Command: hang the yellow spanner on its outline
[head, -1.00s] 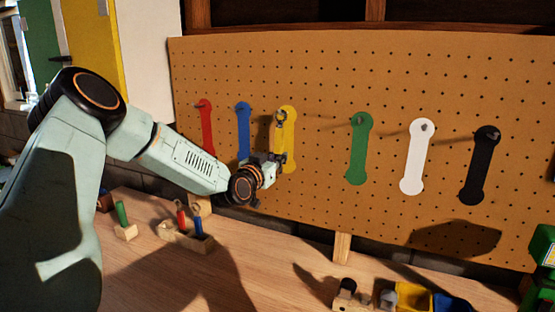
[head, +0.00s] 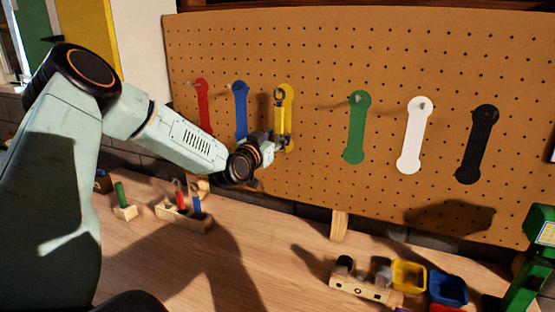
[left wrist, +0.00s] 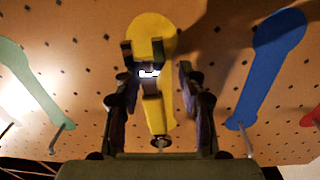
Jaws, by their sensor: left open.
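The yellow spanner (head: 281,122) is upright against its yellow outline (head: 289,90) on the pegboard, its grey ring end at the peg near the outline's top. In the left wrist view the picture is inverted: the spanner's dark forked end (left wrist: 142,58) shows over the yellow outline (left wrist: 153,30), and its ring lies by the peg (left wrist: 160,142). I cannot tell for sure whether the ring is threaded on the peg. My left gripper (head: 277,144) is at the spanner's lower part; in the wrist view its fingers (left wrist: 158,85) are open on both sides of the handle. My right gripper is not in view.
Red (head: 203,105), blue (head: 241,110), green (head: 356,127), white (head: 415,135) and black (head: 478,145) outlines flank it. A wooden block with red and blue tools (head: 182,215) and yellow and blue bins (head: 447,288) sit on the bench (head: 270,255).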

